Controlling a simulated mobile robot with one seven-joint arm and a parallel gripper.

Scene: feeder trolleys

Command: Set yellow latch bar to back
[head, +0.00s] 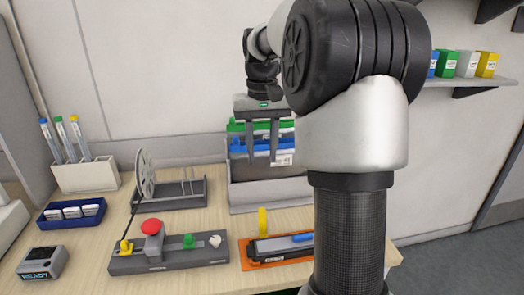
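A yellow upright bar (262,221), which looks like the latch bar, stands at the back left of an orange tray (250,264) on the table. A dark feeder-like unit (275,247) with a blue piece on top lies in this tray. The right end of the tray is hidden behind my arm. My gripper (262,162) points down above and behind the yellow bar, in front of the rack at the back. Its two fingers are apart with nothing between them, and it does not touch the bar.
The grey rack (262,196) holds green and blue cartridges. Left of the tray is a grey panel (170,262) with a red button, a green knob and a small yellow part. A reel stand (185,197), a tube holder (86,176) and a READY display (42,262) stand further left.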

